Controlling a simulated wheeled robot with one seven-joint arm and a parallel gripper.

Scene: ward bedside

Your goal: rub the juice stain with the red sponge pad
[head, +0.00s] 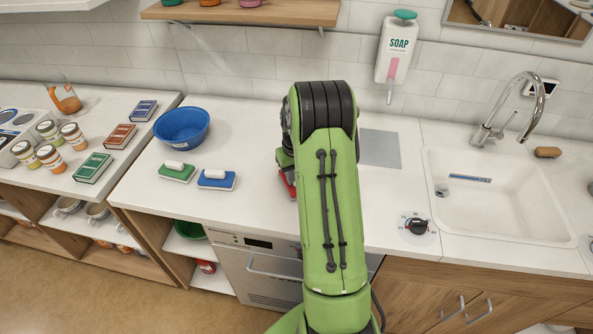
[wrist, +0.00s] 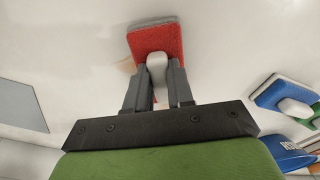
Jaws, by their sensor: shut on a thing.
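The red sponge pad (wrist: 155,38) is in my gripper (wrist: 158,80), which is shut on its pale handle in the wrist view. In the head view only a red edge of the pad (head: 287,188) shows beside my green arm, over the white counter. I cannot tell whether the pad touches the counter. A small tan-orange patch (wrist: 125,66), perhaps the juice stain, shows just left of the pad in the wrist view, partly hidden by the pad and gripper. In the head view my arm hides that spot.
A green pad (head: 177,172) and a blue pad (head: 217,180) lie left on the counter (head: 240,215), near a blue bowl (head: 182,126). A grey plate (head: 380,148) lies right of my arm, then a sink (head: 495,195) and a dial (head: 417,226). A soap dispenser (head: 396,50) hangs behind.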

